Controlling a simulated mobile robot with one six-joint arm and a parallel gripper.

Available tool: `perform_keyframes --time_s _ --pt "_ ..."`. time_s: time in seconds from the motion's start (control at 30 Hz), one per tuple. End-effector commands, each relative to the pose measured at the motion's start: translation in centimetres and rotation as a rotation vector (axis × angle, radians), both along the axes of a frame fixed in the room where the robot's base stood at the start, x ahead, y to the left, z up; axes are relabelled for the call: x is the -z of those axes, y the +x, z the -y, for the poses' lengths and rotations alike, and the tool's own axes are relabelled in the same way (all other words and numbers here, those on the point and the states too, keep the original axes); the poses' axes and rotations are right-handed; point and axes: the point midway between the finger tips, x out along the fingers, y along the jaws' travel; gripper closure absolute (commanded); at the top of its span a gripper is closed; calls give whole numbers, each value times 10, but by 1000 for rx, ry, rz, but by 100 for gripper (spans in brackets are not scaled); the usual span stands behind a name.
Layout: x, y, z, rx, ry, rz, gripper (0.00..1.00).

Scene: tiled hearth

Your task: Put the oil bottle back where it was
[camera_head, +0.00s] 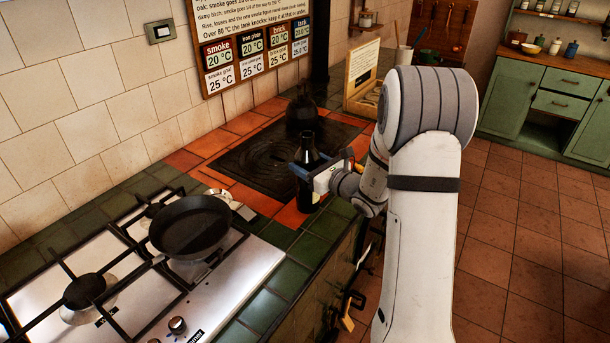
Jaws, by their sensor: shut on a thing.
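The oil bottle (309,197) is a dark, slim, upright bottle in the middle of the head view. My gripper (308,168) is shut around its upper body, coming in from the right. The bottle's base appears over the orange tiles near the front edge of the counter, close to the green tiles. I cannot tell whether the base touches the tiles. Part of the bottle is hidden by the gripper.
A black iron hotplate (258,158) lies behind the bottle, with a dark kettle (301,114) at its back. A black pan (190,228) sits on the steel gas hob (235,268) at left. Green tiles (272,235) in front of the hob's right end are bare.

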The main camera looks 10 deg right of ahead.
Motion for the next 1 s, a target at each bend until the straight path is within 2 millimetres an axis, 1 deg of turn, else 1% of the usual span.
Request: perform_keyframes --time_s 0.1,0.23,0.63,0.67,0.9,1.0 --pt "18 0 -1 -3 2 -3 100" --pt "31 0 -2 -3 1 -1 100" --pt "37 0 -2 -4 0 2 100" --pt "37 0 -2 -4 0 -1 36" --pt "36 0 -3 -4 0 -2 16" --pt "36 0 -3 -5 0 -2 16"
